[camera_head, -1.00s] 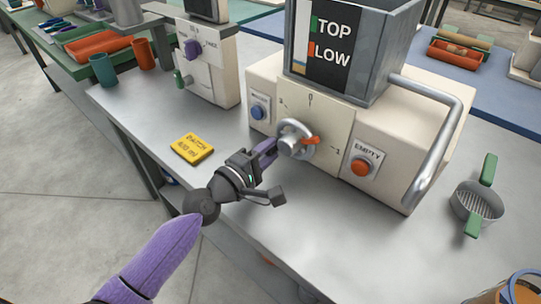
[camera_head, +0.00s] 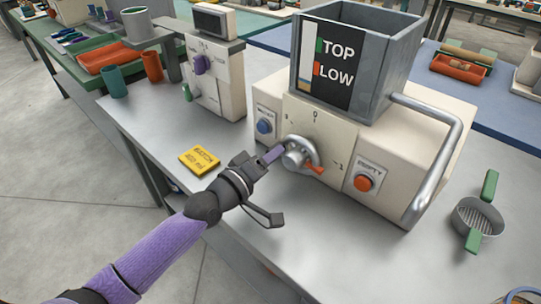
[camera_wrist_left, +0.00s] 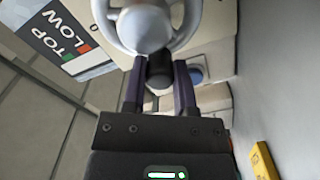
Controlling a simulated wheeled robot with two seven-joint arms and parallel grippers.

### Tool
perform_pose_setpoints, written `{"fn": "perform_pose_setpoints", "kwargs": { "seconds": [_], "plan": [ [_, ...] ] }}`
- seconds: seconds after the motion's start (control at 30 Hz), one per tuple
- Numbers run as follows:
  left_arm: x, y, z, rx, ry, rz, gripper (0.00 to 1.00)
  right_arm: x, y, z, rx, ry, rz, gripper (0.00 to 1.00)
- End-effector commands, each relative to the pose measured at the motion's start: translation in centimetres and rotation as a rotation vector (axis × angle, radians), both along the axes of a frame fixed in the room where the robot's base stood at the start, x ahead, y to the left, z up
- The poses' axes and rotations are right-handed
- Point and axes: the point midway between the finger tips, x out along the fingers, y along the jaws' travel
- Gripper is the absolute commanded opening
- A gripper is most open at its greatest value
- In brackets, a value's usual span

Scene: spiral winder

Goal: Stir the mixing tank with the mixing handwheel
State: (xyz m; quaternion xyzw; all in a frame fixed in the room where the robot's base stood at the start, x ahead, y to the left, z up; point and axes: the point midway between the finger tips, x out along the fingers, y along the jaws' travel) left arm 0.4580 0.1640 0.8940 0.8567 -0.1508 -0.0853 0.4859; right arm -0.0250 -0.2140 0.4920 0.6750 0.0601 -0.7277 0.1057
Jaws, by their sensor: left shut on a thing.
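The mixing handwheel (camera_head: 297,153) is a small silver wheel with an orange pointer, on the cream front panel (camera_head: 318,126) of the mixing machine. The grey open-topped mixing tank (camera_head: 375,85) stands on top, with a TOP/LOW level plate (camera_head: 333,70). My left gripper (camera_head: 274,154) is at the wheel's left side. In the left wrist view its fingers are shut on the dark handle knob (camera_wrist_left: 160,70) of the silver wheel (camera_wrist_left: 146,28). The pointer now points to the lower right. The tank's inside is mostly hidden. My right gripper is out of view.
A blue button (camera_head: 264,126) is left of the wheel and an orange EMPTY button (camera_head: 364,182) right of it. A yellow card (camera_head: 199,160) lies on the bench at left. A strainer with green handles (camera_head: 478,216) lies at right. Bare bench lies in front.

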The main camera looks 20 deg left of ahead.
Motion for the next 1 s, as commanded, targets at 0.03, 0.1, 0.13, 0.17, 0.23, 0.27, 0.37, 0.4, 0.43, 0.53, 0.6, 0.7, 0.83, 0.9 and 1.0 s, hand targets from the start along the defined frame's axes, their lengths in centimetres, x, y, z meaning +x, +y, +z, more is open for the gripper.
{"fn": "perform_pose_setpoints", "kwargs": {
  "seconds": [0.03, 0.1, 0.13, 0.17, 0.23, 0.27, 0.37, 0.4, 0.43, 0.53, 0.6, 0.7, 0.83, 0.9, 1.0],
  "plan": [
    [0.0, 0.0, 0.0, 0.010, -0.001, -0.001, 0.00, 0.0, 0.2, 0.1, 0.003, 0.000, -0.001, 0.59],
    [0.0, 0.0, 0.0, 0.020, -0.004, -0.001, 0.00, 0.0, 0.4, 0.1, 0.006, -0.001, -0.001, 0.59],
    [0.0, 0.0, 0.0, 0.023, -0.006, -0.001, 0.00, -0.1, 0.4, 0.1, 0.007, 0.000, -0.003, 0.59],
    [0.0, 0.0, 0.0, 0.025, -0.006, -0.001, 0.00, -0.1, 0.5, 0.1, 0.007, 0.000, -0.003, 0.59],
    [0.0, 0.0, 0.0, 0.029, -0.008, -0.001, 0.00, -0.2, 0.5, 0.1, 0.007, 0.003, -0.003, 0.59],
    [0.0, 0.0, 0.0, 0.029, -0.008, -0.001, 0.00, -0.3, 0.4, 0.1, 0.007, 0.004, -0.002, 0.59],
    [0.0, 0.0, 0.0, 0.030, -0.008, -0.001, 0.00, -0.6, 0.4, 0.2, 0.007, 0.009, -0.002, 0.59],
    [0.0, 0.0, 0.0, 0.030, -0.008, -0.001, 0.00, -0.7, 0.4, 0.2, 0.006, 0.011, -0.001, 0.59],
    [0.0, 0.0, 0.0, 0.030, -0.008, -0.001, 0.00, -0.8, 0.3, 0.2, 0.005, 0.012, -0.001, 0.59],
    [0.0, 0.0, 0.0, 0.029, -0.008, -0.001, 0.00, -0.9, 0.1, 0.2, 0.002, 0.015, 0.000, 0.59],
    [0.0, 0.0, 0.0, 0.029, -0.008, -0.001, 0.42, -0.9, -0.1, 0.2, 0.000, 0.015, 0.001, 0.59],
    [0.0, 0.0, 0.0, 0.028, -0.007, -0.001, 0.63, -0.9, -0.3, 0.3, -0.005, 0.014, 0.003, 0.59],
    [0.0, 0.0, 0.0, 0.028, -0.009, 0.000, 0.71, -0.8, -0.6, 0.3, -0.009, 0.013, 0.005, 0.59],
    [0.0, 0.0, 0.1, 0.028, -0.009, 0.000, 0.71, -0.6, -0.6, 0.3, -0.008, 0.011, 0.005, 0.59],
    [0.0, 0.0, 0.1, 0.028, -0.009, 0.000, 0.71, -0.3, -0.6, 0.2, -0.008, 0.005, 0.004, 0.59]
  ]
}}
